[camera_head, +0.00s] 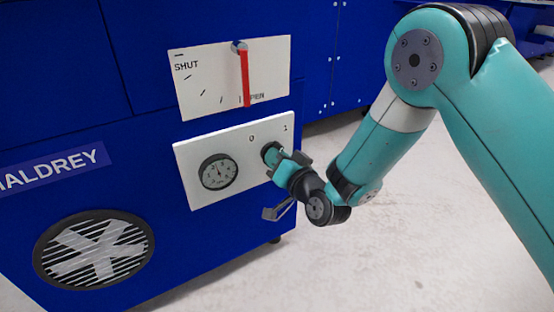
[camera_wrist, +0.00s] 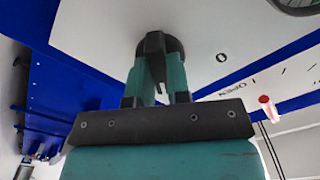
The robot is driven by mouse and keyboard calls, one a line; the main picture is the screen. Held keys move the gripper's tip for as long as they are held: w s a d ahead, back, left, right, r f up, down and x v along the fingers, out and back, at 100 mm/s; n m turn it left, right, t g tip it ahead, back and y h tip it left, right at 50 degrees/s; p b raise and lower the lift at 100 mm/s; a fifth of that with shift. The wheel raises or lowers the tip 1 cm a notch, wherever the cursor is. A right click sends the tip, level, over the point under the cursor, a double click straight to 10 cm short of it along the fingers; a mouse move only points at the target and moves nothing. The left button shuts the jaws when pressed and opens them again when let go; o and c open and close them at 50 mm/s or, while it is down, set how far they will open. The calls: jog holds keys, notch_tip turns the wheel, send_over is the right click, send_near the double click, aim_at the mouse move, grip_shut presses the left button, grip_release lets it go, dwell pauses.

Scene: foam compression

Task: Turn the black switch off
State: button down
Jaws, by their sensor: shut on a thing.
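The black switch (camera_wrist: 154,45) is a round knob with a raised grip on a white panel (camera_head: 205,145) of the blue machine. In the wrist view the teal fingers of my gripper (camera_wrist: 155,72) are on both sides of the raised grip, shut on it. In the head view my gripper (camera_head: 274,155) reaches the panel from the right and covers most of the switch. The marks 0 (camera_head: 251,137) and 1 (camera_head: 285,128) are printed above it. I cannot tell which mark the switch points to.
A round gauge (camera_head: 219,171) is left of the switch. Above, a red pointer (camera_head: 245,78) hangs down towards OPEN on a white plate (camera_head: 205,90). A round vent (camera_head: 93,249) is at lower left. Clear pale floor (camera_head: 370,260) lies to the right.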

jog(key=n+b, duration=1)
jog(key=n, duration=0.5)
jog(key=shift+f, duration=0.15)
jog(key=c, duration=1.2)
grip_release()
jog(key=shift+r, duration=0.2)
jog(key=o, duration=1.1)
jog(key=b+v, duration=0.2)
jog(key=v, duration=0.5)
jog(key=shift+b, duration=0.3)
